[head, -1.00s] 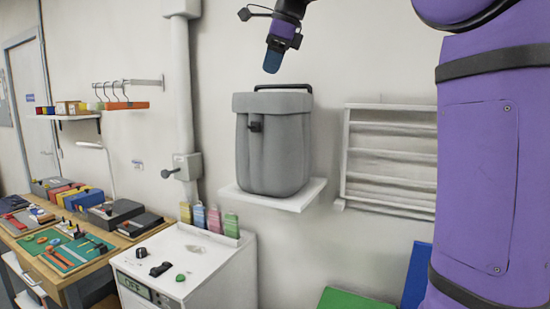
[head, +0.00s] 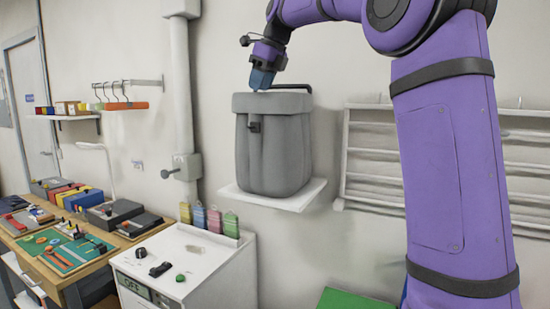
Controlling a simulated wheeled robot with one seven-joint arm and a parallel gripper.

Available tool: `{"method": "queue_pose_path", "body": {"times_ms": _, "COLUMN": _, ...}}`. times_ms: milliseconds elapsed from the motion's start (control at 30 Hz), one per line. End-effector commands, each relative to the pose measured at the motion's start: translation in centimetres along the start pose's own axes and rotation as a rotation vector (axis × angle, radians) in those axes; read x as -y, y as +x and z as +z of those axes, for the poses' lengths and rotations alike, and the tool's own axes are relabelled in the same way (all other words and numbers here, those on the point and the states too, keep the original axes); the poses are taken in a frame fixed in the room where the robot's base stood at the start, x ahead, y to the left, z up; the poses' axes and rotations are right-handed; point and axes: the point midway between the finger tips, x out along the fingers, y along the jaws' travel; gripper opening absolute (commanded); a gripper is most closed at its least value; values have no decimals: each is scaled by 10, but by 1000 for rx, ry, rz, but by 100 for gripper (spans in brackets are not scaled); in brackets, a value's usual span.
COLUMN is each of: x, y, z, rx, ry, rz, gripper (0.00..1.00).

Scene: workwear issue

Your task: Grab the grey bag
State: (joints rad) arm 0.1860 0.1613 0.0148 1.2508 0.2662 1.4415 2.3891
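The grey bag (head: 273,150) stands upright on a small white wall shelf (head: 290,201). It has a dark buckle on its front and a black carry handle (head: 298,87) on top. My gripper (head: 261,86) points down at the top of the bag, at the left part of the handle. Its blue fingers hide the handle's left end. From this side I cannot tell whether the fingers are apart, or whether they touch the handle.
A white cabinet (head: 222,270) with small items and coloured tags stands below left. A workbench (head: 75,288) with tools is farther left. A grey pipe (head: 182,95) runs up the wall left of the bag. A white slatted rack (head: 372,163) hangs at right, partly behind my arm.

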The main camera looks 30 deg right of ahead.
Motion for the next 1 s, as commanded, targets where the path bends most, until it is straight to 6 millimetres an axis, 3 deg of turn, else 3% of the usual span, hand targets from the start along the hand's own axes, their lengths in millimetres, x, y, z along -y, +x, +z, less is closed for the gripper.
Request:
{"method": "queue_pose_path", "body": {"times_ms": 300, "x": -1, "y": 39, "z": -1, "rx": -1, "ry": 0, "rz": 0, "gripper": 36}}
{"method": "queue_pose_path", "body": {"times_ms": 1000, "x": -1, "y": 44, "z": -2, "rx": -1, "ry": -1, "rz": 0, "gripper": 36}}
